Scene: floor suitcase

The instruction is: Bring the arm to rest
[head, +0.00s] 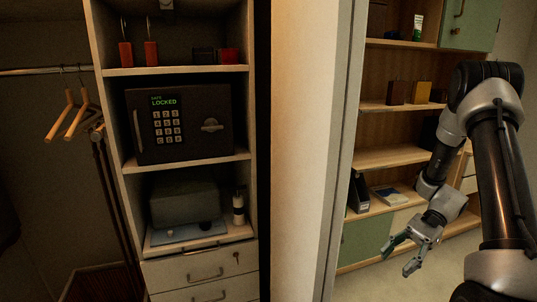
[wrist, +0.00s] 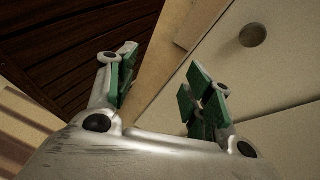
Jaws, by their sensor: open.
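My gripper (head: 402,254) hangs at the lower right of the head view, at the end of my arm, which comes in from the right edge. Its fingers point down and to the left. In the wrist view my gripper (wrist: 160,90) shows two fingers with green pads, spread apart with nothing between them. It is open and empty, in front of the lower part of the wooden shelf unit (head: 390,156). I cannot tell how near it is to that unit.
A closet at left holds a dark safe (head: 185,122) reading LOCKED, a grey box (head: 184,202), drawers (head: 204,274) and wooden hangers (head: 72,113). A pale wall edge (head: 310,150) stands between closet and shelf unit. Pale floor (head: 385,280) lies below my gripper.

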